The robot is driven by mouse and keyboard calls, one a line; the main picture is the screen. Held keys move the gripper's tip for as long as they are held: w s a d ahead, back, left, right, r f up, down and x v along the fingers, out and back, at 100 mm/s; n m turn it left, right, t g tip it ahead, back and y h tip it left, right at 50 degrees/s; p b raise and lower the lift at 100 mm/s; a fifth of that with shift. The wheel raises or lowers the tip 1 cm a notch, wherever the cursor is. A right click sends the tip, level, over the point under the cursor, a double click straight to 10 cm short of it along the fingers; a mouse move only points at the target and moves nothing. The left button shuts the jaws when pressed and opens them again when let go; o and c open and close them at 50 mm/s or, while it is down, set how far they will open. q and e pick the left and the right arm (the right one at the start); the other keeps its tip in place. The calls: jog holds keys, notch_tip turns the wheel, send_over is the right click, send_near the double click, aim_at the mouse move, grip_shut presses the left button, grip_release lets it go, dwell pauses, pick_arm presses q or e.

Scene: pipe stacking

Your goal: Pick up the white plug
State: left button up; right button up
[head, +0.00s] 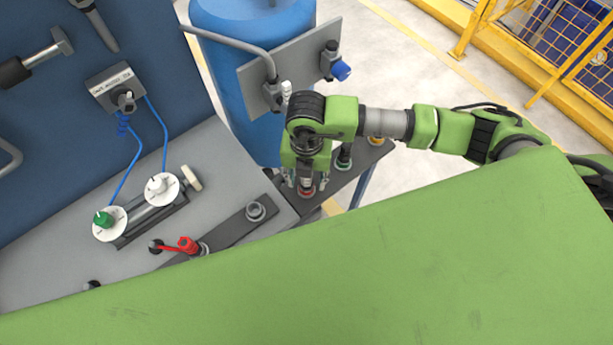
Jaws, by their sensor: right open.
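The white plug appears to be the small white piece (286,88) at the black fitting on the left side of a grey panel, just left of my right wrist. My right gripper (307,186) points down over a dark shelf (330,192), with its fingers apart on either side of a red-ringed socket (307,192). I cannot tell whether the fingers touch anything there. The gripper is below the white piece in the picture and apart from it. My left gripper is not in view.
A blue plug (341,70) sits on the panel's right fitting (329,52). Green (344,158) and yellow (376,139) ringed sockets line the shelf. A blue tank (235,22) stands behind the panel. A grey bench (222,167) at left holds white dials and a red-handled valve (187,245).

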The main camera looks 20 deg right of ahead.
grip_shut()
jog(key=shift+r, duration=0.1)
jog(key=shift+w+r, duration=0.1)
jog(key=shift+r, duration=0.5)
jog(key=s+a+r+b, duration=0.1)
jog(key=s+a+r, duration=0.2)
jog(key=s+r, duration=0.2)
jog(key=s+a+r+b, duration=0.2)
jog(key=s+r, duration=0.4)
jog(key=s, duration=0.2)
jog(key=shift+a+r, duration=0.3)
jog(key=shift+a, duration=0.1)
notch_tip(320, 180, up, 8)
jog(key=p, duration=0.6)
